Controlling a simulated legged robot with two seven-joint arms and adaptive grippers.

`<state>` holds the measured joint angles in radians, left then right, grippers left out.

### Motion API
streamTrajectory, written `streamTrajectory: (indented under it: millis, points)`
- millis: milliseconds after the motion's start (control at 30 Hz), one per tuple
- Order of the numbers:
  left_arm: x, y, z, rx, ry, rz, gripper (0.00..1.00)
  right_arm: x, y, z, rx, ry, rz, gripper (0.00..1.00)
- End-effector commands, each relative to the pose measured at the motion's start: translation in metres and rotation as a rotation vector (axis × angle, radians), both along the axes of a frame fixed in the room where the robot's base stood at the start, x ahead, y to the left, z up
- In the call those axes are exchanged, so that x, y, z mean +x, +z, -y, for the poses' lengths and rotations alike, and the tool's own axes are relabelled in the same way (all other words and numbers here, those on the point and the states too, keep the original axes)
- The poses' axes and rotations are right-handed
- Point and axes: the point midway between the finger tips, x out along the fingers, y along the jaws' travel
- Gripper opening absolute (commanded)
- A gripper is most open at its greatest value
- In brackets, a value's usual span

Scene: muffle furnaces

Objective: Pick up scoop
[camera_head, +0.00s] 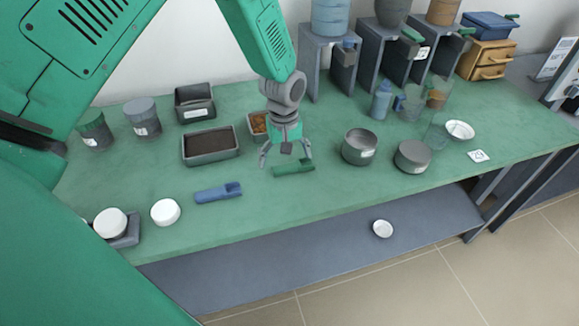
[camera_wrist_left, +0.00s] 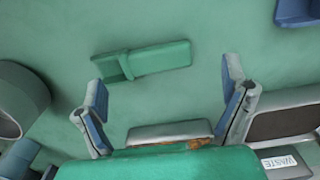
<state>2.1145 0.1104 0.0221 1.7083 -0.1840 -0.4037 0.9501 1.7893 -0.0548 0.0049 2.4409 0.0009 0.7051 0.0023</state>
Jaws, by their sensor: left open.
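A green scoop (camera_head: 294,168) lies on the green tabletop near the middle of the head view. It also shows whole in the left wrist view (camera_wrist_left: 158,60), lying just beyond my fingertips. A blue scoop (camera_head: 218,193) lies to its left, and part of it shows at the top right of the left wrist view (camera_wrist_left: 298,12). My left gripper (camera_head: 286,157) is open and empty, pointing down just above and behind the green scoop. Its spread fingers (camera_wrist_left: 165,85) are apart from the scoop. My right gripper is not in view.
A dark-filled tray (camera_head: 211,158) and a small brown-filled container (camera_head: 257,126) stand behind. Two round grey pots (camera_head: 359,147) (camera_head: 412,156) stand to the right. White round lids (camera_head: 165,212) lie at left. The table's front edge is clear below the scoops.

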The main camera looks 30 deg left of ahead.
Motion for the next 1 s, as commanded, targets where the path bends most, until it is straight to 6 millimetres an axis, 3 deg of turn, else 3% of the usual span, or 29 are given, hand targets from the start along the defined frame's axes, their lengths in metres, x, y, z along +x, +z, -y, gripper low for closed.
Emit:
streamTrajectory:
  millis: [200,467,600,700,1000]
  points:
    - [-0.001,-0.027,0.002,0.001,-0.001,-0.002,0.91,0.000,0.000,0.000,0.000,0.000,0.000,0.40]
    - [-0.003,-0.032,0.000,0.000,-0.001,-0.009,0.91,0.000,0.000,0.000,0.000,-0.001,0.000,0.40]
    - [-0.003,-0.032,-0.001,-0.001,-0.001,-0.010,0.50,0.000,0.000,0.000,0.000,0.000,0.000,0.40]
    - [-0.003,-0.031,-0.001,-0.001,-0.001,-0.007,0.46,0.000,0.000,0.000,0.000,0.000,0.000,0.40]
    - [-0.002,-0.030,-0.001,0.001,0.000,-0.004,0.45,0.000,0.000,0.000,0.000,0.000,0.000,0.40]
